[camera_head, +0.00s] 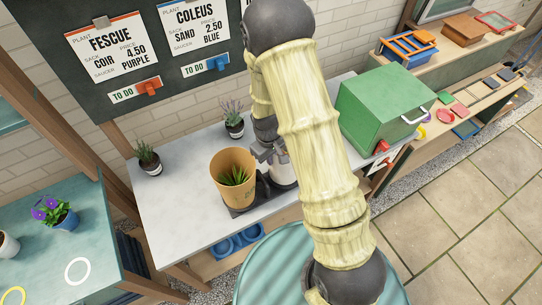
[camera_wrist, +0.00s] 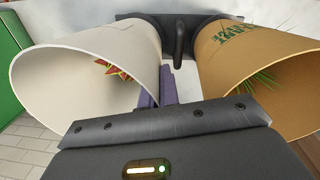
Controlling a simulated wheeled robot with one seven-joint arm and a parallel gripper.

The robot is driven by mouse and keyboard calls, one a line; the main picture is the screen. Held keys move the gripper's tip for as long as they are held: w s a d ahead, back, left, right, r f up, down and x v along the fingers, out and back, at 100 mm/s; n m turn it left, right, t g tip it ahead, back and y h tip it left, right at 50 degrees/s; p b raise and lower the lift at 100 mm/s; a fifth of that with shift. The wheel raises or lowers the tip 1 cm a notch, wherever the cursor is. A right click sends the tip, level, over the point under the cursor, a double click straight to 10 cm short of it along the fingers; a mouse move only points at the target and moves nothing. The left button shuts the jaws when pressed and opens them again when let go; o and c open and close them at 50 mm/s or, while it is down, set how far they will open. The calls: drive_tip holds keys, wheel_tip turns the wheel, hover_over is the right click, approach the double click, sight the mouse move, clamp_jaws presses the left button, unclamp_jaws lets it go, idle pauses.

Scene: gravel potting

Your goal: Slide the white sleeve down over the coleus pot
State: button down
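The white sleeve (camera_wrist: 75,75) stands around the coleus, whose red and green leaves (camera_wrist: 112,69) show inside it in the wrist view. In the head view the sleeve (camera_head: 285,174) stands on the dark tray (camera_head: 240,211), partly behind my arm. My gripper (camera_wrist: 160,88) is at the sleeve's right rim, between it and the kraft sleeve (camera_wrist: 250,65). Its fingers are close together; I cannot tell whether they pinch the wall. In the head view my gripper (camera_head: 265,153) is at the sleeve's upper left side. The coleus pot is hidden.
The kraft sleeve with a grassy plant stands close beside the white one. A lavender pot (camera_head: 234,124) and another potted plant (camera_head: 148,158) stand on the grey bench (camera_head: 180,215). A green box (camera_head: 385,105) is at right. The bench's left front is clear.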

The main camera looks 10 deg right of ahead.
drive_tip(key=c, duration=1.6)
unclamp_jaws()
drive_tip(key=shift+o, duration=0.2)
wheel_tip(320, 180, up, 17)
drive_tip(key=a+b, duration=0.1)
drive_tip(key=b, duration=0.2)
drive_tip(key=shift+s+r, duration=0.15)
drive_tip(key=shift+s, duration=0.15)
drive_tip(key=s+d+f+m+t, duration=0.1)
drive_tip(key=s+d+m+t, duration=0.1)
drive_tip(key=s+d+m, duration=0.4)
drive_tip(key=s, duration=0.4)
drive_tip(key=shift+s+d+f+y, duration=0.2)
drive_tip(key=shift+s+d+y, duration=0.05)
drive_tip(key=shift+d+y, duration=0.1)
